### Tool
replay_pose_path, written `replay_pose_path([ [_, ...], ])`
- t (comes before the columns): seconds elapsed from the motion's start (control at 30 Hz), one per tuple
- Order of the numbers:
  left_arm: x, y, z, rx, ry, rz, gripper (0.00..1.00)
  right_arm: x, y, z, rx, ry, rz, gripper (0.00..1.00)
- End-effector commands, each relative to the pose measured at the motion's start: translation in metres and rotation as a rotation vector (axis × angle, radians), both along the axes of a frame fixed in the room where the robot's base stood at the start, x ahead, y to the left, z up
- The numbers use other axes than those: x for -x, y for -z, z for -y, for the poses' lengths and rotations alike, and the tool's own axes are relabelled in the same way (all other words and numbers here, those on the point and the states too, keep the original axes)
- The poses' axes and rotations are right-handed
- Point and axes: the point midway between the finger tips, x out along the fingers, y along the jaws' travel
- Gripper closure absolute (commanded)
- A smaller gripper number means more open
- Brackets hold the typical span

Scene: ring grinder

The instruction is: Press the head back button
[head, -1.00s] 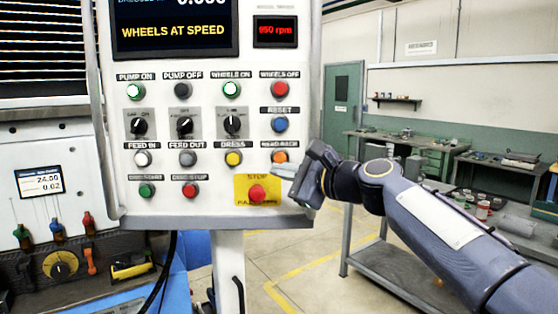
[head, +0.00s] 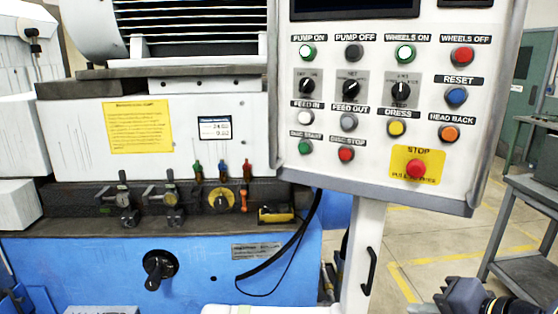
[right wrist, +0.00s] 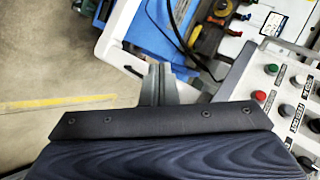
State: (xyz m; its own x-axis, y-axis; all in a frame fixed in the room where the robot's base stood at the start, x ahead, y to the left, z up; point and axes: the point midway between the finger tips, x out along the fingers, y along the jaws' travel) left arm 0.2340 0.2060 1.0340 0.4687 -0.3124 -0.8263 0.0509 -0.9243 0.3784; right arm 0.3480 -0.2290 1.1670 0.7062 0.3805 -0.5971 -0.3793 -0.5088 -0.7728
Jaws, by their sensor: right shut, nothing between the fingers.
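The HEAD BACK button (head: 449,133) is orange and sits at the right of the control panel (head: 316,170), under the blue RESET button (head: 456,97). Nothing covers it in the head view. My right gripper (right wrist: 158,75) shows in the right wrist view with its fingers together and empty. Part of my right arm shows at the bottom right of the head view, below the panel and apart from the button. The HEAD BACK button cannot be made out in the right wrist view. My left gripper is not in view.
The red STOP button (head: 415,169) on its yellow plate is just below and left of HEAD BACK. The yellow DRESS button (head: 397,128) is to its left. A grey bench (head: 531,190) stands right of the panel, with open floor between.

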Motion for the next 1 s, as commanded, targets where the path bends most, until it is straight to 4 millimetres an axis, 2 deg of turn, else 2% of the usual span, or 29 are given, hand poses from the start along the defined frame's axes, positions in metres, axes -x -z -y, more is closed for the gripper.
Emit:
replay_pose_path([
  [0.03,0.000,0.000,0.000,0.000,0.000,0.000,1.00,0.024,0.027,-0.008,0.100,-0.086,-0.016,1.00],
  [0.1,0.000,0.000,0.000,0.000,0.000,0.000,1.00,0.052,0.061,-0.014,0.234,-0.207,-0.036,1.00],
  [0.2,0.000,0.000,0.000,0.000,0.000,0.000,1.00,0.084,0.098,-0.019,0.375,-0.350,-0.057,1.00],
  [0.33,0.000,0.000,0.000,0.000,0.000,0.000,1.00,0.108,0.126,-0.023,0.477,-0.467,-0.073,1.00],
  [0.5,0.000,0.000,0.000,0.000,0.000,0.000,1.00,0.115,0.135,-0.023,0.509,-0.505,-0.076,1.00],
  [1.0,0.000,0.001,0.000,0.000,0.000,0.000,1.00,0.109,0.129,-0.021,0.529,-0.519,-0.045,1.00],
])
